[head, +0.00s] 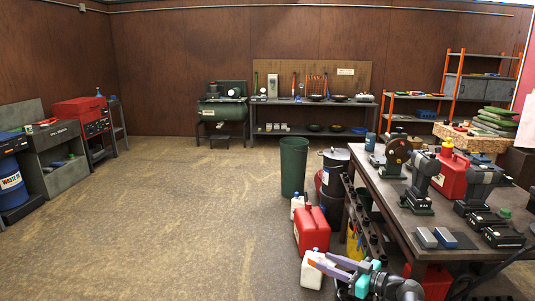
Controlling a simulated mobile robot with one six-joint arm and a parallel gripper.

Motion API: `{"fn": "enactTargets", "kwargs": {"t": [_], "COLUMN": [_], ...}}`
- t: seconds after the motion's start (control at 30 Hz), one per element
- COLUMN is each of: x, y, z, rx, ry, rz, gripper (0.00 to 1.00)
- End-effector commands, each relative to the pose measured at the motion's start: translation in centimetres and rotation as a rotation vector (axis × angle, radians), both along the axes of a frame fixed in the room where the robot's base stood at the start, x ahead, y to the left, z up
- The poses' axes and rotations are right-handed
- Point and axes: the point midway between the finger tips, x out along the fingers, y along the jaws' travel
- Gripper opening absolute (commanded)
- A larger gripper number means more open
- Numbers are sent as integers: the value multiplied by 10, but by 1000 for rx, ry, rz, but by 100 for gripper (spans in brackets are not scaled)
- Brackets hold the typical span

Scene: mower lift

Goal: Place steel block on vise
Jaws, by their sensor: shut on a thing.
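My gripper (321,261) is low in the head view, right of centre, with lavender fingers pointing left in front of a white jug. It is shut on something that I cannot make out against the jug. Two small grey-topped blocks (427,238) (445,237) lie side by side near the front edge of the workbench (400,208); either may be steel. Dark vise-like tools stand on the bench, one in the middle (419,185) and one at the right (479,185). I cannot tell which is the vise. My gripper is left of the bench, apart from these.
A red can (452,172) stands between the dark tools. A red jug (311,230), the white jug (314,268), a green bin (294,165) and a dark drum (334,178) crowd the floor left of the bench. The floor farther left is clear.

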Motion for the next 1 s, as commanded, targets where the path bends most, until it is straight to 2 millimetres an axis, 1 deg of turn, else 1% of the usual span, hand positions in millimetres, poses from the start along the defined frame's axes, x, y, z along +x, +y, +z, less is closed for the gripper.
{"fn": "enactTargets", "kwargs": {"t": [0.03,0.1,0.17,0.2,0.33,0.63,0.83,1.0], "x": [-2,-5,-9,-13,-18,-18,-17,-18], "y": [13,26,36,37,39,39,29,30], "z": [-1,-2,-3,-3,-1,-1,-1,-1], "rx": [2,2,1,2,2,1,1,1], "ry": [-1,-1,-2,-2,-2,-1,-2,-2], "rz": [25,54,79,92,116,119,117,118], "gripper": [0,0,0,0,0,0,0,0]}}
